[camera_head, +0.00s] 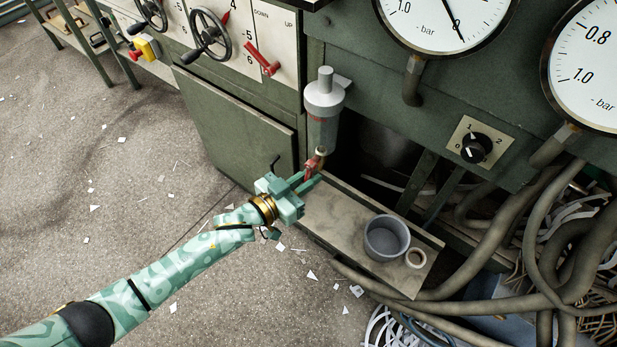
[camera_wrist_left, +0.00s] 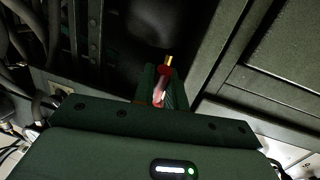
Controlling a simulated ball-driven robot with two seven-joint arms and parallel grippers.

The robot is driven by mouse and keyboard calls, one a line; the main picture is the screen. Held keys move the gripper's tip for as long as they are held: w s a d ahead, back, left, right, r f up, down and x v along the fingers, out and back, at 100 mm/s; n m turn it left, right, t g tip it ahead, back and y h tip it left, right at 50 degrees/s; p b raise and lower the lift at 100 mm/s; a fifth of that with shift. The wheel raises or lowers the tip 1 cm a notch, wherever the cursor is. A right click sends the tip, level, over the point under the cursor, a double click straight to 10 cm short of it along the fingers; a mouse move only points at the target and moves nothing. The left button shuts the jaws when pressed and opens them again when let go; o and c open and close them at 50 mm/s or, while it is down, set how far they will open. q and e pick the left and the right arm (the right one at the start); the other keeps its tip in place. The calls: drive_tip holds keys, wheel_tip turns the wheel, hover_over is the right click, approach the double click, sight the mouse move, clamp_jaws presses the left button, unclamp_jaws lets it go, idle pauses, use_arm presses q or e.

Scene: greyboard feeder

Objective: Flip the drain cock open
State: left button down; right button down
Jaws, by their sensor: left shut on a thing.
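The drain cock (camera_head: 314,163) is at the bottom of a grey cylindrical separator bowl (camera_head: 324,110) on the machine's front. Its red lever shows between the fingers of my left gripper (camera_head: 308,180). The gripper comes in from the lower left and is shut on the red lever. In the left wrist view, the red lever (camera_wrist_left: 161,82) stands between the two green fingers, with a brass part (camera_wrist_left: 169,62) at its far end. The fingers hide part of the lever. My right gripper is not in view.
Below the cock, a shelf (camera_head: 340,222) carries a grey cup (camera_head: 386,238) and a small pale ring (camera_head: 415,257) at its right end. A closed cabinet door (camera_head: 235,125) is left of the bowl. Thick hoses (camera_head: 480,262) crowd the right. Paper scraps litter the open floor at left.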

use_arm(q)
drive_tip(key=c, duration=1.5)
unclamp_jaws()
drive_tip(key=shift+o, duration=0.2)
